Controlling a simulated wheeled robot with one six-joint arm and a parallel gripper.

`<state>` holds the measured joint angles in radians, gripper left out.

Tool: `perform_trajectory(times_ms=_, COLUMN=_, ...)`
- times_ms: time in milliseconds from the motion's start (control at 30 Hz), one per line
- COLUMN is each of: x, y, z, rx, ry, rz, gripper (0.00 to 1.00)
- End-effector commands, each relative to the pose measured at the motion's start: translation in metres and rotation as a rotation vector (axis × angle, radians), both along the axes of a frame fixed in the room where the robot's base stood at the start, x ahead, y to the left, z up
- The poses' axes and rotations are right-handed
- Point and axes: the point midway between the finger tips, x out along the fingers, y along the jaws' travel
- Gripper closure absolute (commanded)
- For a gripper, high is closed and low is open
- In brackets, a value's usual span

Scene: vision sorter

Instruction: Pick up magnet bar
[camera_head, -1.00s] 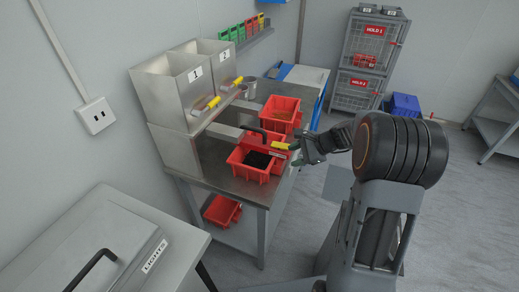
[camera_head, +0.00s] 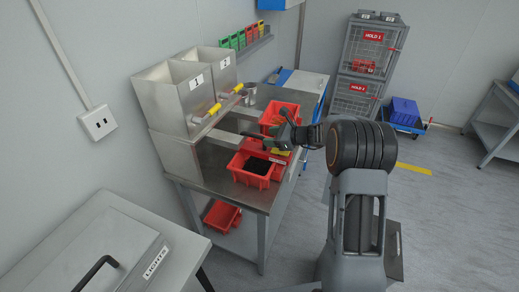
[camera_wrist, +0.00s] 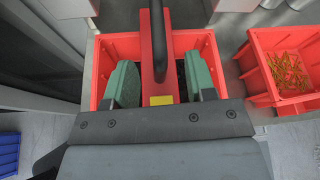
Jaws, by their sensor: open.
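The magnet bar is a red bar (camera_wrist: 146,50) with a black arched handle (camera_wrist: 158,35) and a yellow patch near its close end. In the wrist view it lies lengthwise over a red bin (camera_wrist: 221,62) with dark contents. My gripper (camera_wrist: 160,78) is open, with one green finger pad on each side of the bar and visible gaps between. In the head view my gripper (camera_head: 284,132) is above the bin area on the bench and partly hides the bar.
A second red bin (camera_wrist: 299,97) with brass-coloured pieces stands beside the first. Two metal hoppers (camera_head: 170,92) with yellow-handled levers rise at the bench's left. Another red bin (camera_head: 222,217) is on the lower shelf. Open floor lies right of the bench.

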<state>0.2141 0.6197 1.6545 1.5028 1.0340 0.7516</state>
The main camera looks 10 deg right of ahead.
Motion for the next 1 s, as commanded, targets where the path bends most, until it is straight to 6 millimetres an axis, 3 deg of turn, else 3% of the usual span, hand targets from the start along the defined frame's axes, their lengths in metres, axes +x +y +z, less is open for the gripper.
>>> perform_trajectory(times_ms=400, x=0.022, y=0.035, z=-0.016, rx=0.000, ry=0.001, rz=0.003, gripper=0.49)
perform_trajectory(times_ms=767, x=0.027, y=0.041, z=-0.021, rx=-0.001, ry=-0.001, rz=-0.001, gripper=0.49)
perform_trajectory(times_ms=1000, x=0.027, y=0.041, z=-0.021, rx=-0.001, ry=-0.001, rz=0.000, gripper=0.70)
